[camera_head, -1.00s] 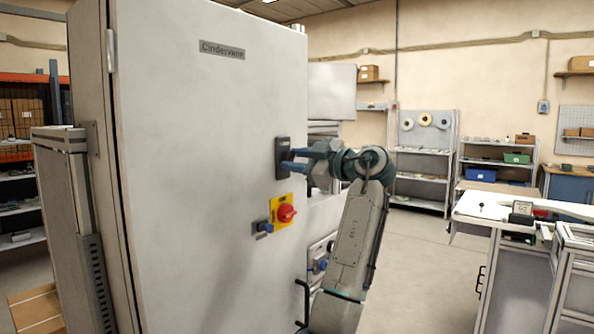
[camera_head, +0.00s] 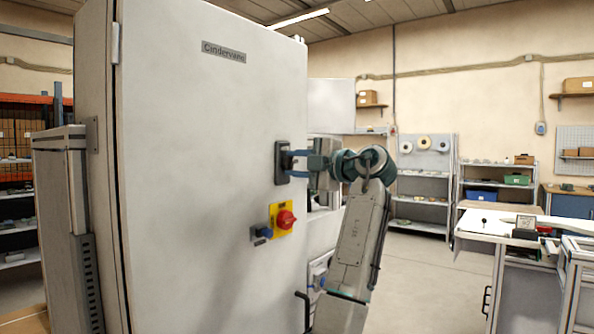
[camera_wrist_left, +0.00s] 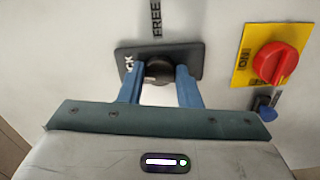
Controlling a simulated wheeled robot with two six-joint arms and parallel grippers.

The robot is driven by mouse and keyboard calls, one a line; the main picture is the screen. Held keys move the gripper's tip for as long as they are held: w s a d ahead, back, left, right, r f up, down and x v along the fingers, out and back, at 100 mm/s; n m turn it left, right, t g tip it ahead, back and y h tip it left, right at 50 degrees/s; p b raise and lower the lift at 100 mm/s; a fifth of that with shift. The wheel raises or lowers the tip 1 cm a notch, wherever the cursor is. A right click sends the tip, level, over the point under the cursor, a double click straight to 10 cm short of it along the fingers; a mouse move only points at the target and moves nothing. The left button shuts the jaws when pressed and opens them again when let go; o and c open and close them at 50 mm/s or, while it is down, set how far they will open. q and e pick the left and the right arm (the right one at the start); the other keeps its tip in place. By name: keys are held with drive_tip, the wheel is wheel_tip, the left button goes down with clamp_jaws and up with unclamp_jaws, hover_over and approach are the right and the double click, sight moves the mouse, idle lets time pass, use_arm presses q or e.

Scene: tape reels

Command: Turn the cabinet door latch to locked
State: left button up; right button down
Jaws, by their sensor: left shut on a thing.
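The cabinet door (camera_head: 200,150) is tall, pale grey and closed. The latch, a black plate (camera_head: 282,176) with a dark round knob (camera_wrist_left: 158,70), sits near the door's right edge. In the left wrist view the plate (camera_wrist_left: 190,55) shows "FREE" above it and part of a word ending in "CK" at its left end. My left gripper (camera_head: 296,160) is at the latch; in the left wrist view its blue fingers (camera_wrist_left: 159,80) are shut on the knob, one on each side. The knob's exact angle is hard to tell. My right gripper is not in view.
A red rotary switch (camera_head: 286,219) on a yellow plate and a small blue-grey fitting (camera_head: 261,232) sit just below the latch. A white-topped workbench (camera_head: 490,225) stands at right. Shelving (camera_head: 421,180) lines the back wall. Floor between is clear.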

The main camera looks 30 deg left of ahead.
use_arm(q)
drive_tip(key=shift+n, duration=0.9)
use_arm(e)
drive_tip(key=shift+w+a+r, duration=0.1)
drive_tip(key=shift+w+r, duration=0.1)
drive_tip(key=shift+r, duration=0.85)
use_arm(q)
drive_tip(key=o, duration=1)
drive_tip(key=shift+c, duration=0.2)
drive_tip(key=shift+d, duration=0.1)
drive_tip(key=shift+d+b, duration=0.3)
drive_tip(key=shift+b, duration=0.05)
drive_tip(key=d+b, duration=0.1)
drive_tip(key=d, duration=0.9)
drive_tip(key=shift+s, duration=0.45)
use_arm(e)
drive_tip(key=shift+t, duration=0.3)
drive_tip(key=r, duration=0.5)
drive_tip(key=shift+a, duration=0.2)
use_arm(q)
drive_tip(key=shift+w+f, duration=0.1)
drive_tip(key=shift+f, duration=0.05)
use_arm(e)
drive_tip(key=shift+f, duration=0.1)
